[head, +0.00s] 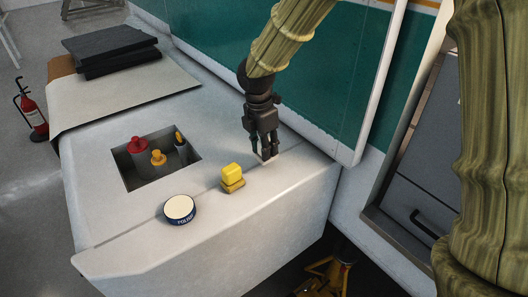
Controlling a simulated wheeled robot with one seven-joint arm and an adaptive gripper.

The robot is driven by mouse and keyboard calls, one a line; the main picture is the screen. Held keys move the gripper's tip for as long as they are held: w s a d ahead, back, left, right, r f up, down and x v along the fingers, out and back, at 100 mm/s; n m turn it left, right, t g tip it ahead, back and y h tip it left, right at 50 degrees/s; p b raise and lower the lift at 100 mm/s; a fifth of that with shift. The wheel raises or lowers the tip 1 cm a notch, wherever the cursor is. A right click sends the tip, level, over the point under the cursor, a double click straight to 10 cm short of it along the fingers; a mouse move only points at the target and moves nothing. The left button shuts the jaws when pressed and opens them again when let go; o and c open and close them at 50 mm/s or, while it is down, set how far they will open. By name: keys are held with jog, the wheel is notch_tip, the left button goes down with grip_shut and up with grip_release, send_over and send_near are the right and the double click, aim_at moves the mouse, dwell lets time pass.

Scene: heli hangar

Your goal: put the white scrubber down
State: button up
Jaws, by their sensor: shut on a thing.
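My gripper (266,155) points down over the right part of the pale grey surface (215,150), near the teal wall. Its dark fingers are closed on the white scrubber (273,154). Only a small pale bit of the scrubber shows at the fingertips, against a surface of similar colour, and the fingers hide the rest. The fingertips are close to the surface; I cannot tell whether the scrubber touches it.
A yellow block on a tan one (232,176) and a round white-topped polish tin (180,209) stand left of my gripper. A recess (128,180) holds red and yellow-topped items. Dark slabs (110,48) lie farther back. Bare surface lies between recess and gripper.

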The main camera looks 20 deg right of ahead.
jog(key=shift+s+f+p, duration=0.1)
jog(key=shift+f+p, duration=0.4)
jog(key=shift+p, duration=0.05)
notch_tip(320, 180, down, 2)
jog(key=shift+f+p, duration=0.15)
jog(key=shift+p, duration=0.4)
jog(key=shift+f, duration=0.1)
jog(key=shift+f, duration=0.1)
jog(key=o, duration=0.9)
jog(key=shift+r, duration=0.2)
jog(key=r+b, duration=0.1)
jog(key=r, duration=0.3)
jog(key=a+r+b, duration=0.1)
jog(key=r+b, duration=0.1)
jog(key=r, duration=0.1)
jog(key=r+b, duration=0.2)
jog(key=r, duration=0.2)
jog(key=shift+s+a+r, duration=0.15)
jog(key=shift+s+r, duration=0.05)
jog(key=shift+r, duration=0.15)
